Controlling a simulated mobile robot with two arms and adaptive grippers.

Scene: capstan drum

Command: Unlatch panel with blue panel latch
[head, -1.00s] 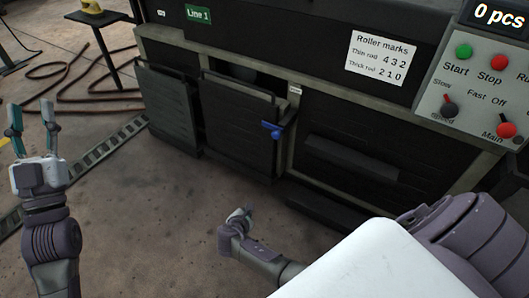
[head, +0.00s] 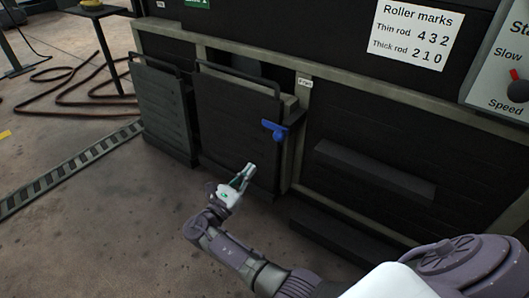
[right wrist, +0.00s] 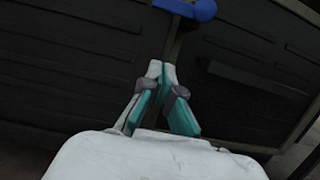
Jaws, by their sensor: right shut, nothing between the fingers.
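The blue panel latch (head: 274,130) sits at the right edge of a dark panel (head: 232,120) low on the machine front. The panel's top stands out from the frame, with a dark gap behind it. My right gripper (head: 244,173) is below and left of the latch, in front of the panel's lower part, apart from the latch. In the right wrist view its teal-lined fingers (right wrist: 162,72) are together and empty, with the blue latch (right wrist: 201,9) beyond them at the top edge. My left gripper is out of view.
Another dark panel (head: 163,105) stands to the left. A dark ledge (head: 375,170) juts out right of the latch. The speed knob (head: 517,90) is at the far right. A hose (head: 65,78) and a floor grating (head: 75,165) lie at left. The floor in front is clear.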

